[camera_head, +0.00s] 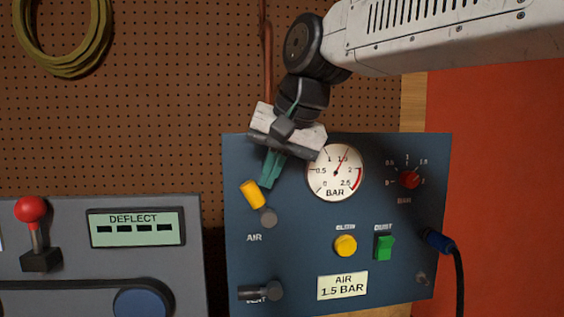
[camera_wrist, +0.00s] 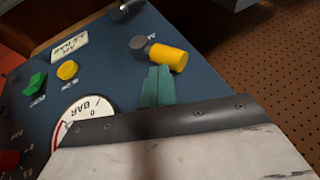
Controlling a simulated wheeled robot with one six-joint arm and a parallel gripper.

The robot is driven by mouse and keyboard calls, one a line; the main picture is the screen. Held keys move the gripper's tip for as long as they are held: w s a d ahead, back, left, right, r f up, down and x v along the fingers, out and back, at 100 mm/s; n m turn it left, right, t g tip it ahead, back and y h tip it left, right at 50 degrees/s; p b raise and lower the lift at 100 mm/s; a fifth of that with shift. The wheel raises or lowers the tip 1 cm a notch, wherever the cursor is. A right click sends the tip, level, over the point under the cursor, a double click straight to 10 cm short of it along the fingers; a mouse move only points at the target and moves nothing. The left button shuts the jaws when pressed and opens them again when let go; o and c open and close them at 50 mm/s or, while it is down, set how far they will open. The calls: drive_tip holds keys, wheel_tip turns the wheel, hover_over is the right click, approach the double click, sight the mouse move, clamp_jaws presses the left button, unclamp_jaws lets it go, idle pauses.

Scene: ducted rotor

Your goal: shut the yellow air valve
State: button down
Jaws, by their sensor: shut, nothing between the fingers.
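The yellow air valve handle (camera_head: 252,194) sits above the AIR label on the blue panel, at its upper left. It tilts up and to the left from its grey pivot (camera_head: 268,217). My gripper (camera_head: 268,184) has its green fingers shut and empty, just right of the yellow handle. In the wrist view the yellow handle (camera_wrist: 168,57) lies just beyond the closed fingertips (camera_wrist: 160,72). I cannot tell whether the fingers touch the handle.
The blue panel (camera_head: 300,245) also carries a pressure gauge (camera_head: 335,172), a red knob (camera_head: 409,179), a yellow button (camera_head: 345,245), a green switch (camera_head: 384,247) and a dark lower valve (camera_head: 262,291). A grey box with a red-topped lever (camera_head: 31,210) stands at left.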

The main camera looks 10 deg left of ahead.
drive_tip(key=shift+a, duration=0.1)
idle(0.4)
drive_tip(key=shift+a+h, duration=0.2)
drive_tip(key=shift+h, duration=0.1)
